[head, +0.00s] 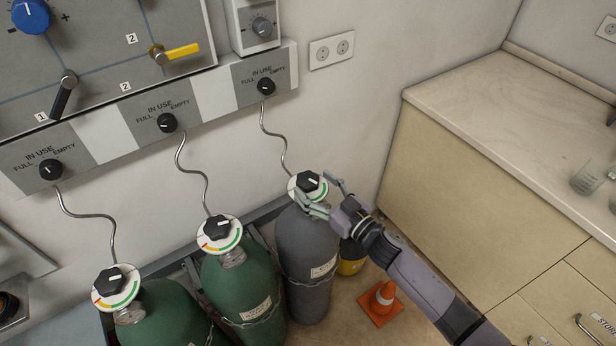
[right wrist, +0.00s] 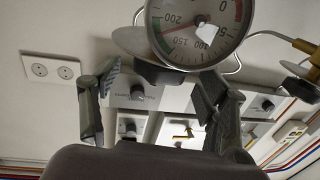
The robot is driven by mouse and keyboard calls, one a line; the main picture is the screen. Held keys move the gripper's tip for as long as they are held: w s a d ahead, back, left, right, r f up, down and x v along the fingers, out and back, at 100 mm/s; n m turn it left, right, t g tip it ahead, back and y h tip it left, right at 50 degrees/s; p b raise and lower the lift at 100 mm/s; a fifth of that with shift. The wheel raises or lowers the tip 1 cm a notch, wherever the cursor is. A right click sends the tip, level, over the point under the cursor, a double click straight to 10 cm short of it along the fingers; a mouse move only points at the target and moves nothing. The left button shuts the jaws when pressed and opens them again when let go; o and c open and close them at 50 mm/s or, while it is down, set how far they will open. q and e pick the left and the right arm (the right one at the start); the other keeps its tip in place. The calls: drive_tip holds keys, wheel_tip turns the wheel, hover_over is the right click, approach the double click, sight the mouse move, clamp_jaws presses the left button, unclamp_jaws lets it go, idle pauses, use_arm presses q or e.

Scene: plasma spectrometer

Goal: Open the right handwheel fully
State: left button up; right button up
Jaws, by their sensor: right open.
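The right handwheel (head: 308,182) is a black knob with a white pointer mark. It sits on a white, green-edged dial disc on top of the grey gas cylinder (head: 305,245). My right gripper (head: 326,194) is open, at the right side of the handwheel, with one finger in front of the disc and the other to its right. I cannot tell whether a finger touches it. In the right wrist view the open fingers (right wrist: 153,92) stand wide apart. A dark knob-like part shows between them, partly behind a round pressure gauge (right wrist: 197,30). My left gripper is not in view.
Two green cylinders with similar handwheels (head: 218,227) (head: 115,281) stand to the left. A thin curved pipe (head: 273,140) rises behind the grey cylinder to the panel selector (head: 265,86). An orange cone (head: 382,298) is on the floor. A counter (head: 520,95) stands at the right.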

sight(316, 188)
drive_tip(key=shift+x, duration=1.6)
drive_tip(key=shift+c, duration=0.6)
drive_tip(key=c, duration=1.1)
